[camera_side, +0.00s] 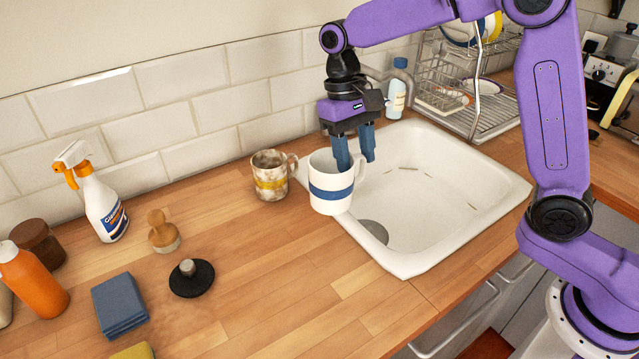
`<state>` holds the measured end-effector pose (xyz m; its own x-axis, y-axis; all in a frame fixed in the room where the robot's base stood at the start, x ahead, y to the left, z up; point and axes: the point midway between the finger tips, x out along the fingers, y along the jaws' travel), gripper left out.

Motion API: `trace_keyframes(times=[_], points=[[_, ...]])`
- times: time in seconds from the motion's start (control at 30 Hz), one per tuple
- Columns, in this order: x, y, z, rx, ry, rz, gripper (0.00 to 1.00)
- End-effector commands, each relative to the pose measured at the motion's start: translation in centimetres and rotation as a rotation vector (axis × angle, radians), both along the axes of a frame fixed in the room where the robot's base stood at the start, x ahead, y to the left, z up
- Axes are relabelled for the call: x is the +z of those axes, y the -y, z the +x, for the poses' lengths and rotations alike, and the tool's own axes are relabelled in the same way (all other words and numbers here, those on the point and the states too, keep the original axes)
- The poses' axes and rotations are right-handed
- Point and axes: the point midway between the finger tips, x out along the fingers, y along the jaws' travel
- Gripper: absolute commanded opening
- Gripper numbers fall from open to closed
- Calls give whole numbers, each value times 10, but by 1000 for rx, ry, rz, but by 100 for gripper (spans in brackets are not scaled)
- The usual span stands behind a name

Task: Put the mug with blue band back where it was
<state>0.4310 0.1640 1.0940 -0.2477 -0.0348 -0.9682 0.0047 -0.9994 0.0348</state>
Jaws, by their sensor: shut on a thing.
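The white mug with blue band (328,197) is upright at the left edge of the sink. My gripper (355,165) comes down from above and is shut on the mug's right side, with one blue finger inside the rim and the other outside it near the handle. Whether the mug touches the surface below or hangs a little above it, I cannot tell.
The white sink (470,200) is right of the mug, with a dish rack (485,115) and a bottle (398,90) behind. A spray bottle (103,205), a brush (162,232), a black stopper (191,278) and blue cloths (119,305) are at left. The counter (290,270) in front is clear.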

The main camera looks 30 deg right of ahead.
Motion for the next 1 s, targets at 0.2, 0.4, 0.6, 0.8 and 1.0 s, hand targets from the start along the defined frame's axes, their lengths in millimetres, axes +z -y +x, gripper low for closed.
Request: trace_keyframes(times=[0.2,0.4,0.6,0.8,1.0], points=[[-25,-12,33,0,-4,-2,0],[-53,-21,54,0,-2,-1,0],[-63,-24,64,1,1,0,0],[-77,-26,69,1,-1,-1,0],[-100,-26,69,1,-1,0,0]])
